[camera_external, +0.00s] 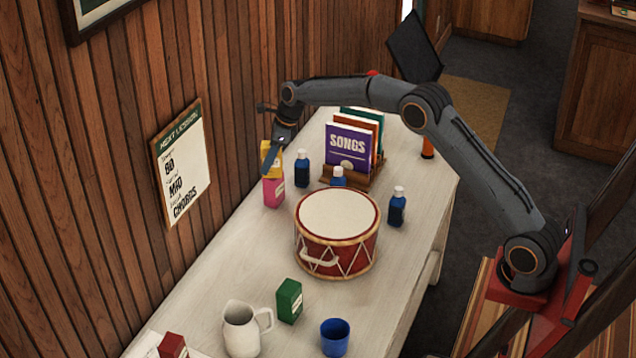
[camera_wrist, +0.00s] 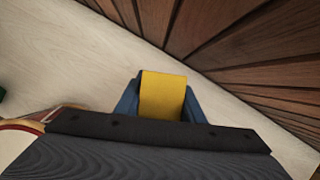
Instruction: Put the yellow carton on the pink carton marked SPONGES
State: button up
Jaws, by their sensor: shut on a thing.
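The yellow carton (camera_external: 275,164) is between the fingers of my gripper (camera_external: 270,158) near the wall side of the table. In the wrist view the yellow carton (camera_wrist: 162,95) shows between the two blue fingers (camera_wrist: 160,104). My gripper is shut on it. The pink carton (camera_external: 273,192) stands upright on the table directly below the yellow carton. In the external view their edges meet, but I cannot tell whether they touch. The pink carton's lettering is too small to read. It is hidden in the wrist view.
A blue bottle (camera_external: 302,169) stands just right of the cartons, with the rack of song books (camera_external: 350,146) behind. A red drum (camera_external: 337,234) fills the table's middle. The plank wall (camera_external: 235,110) is close on the left. A green carton (camera_external: 289,300), white jug (camera_external: 241,332) and blue cup (camera_external: 335,338) stand in front.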

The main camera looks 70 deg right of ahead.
jog(key=shift+f, duration=0.1)
jog(key=o, duration=1.1)
jog(key=b+v, duration=0.2)
jog(key=v, duration=1)
jog(key=shift+d, duration=0.1)
jog(key=shift+s, duration=0.1)
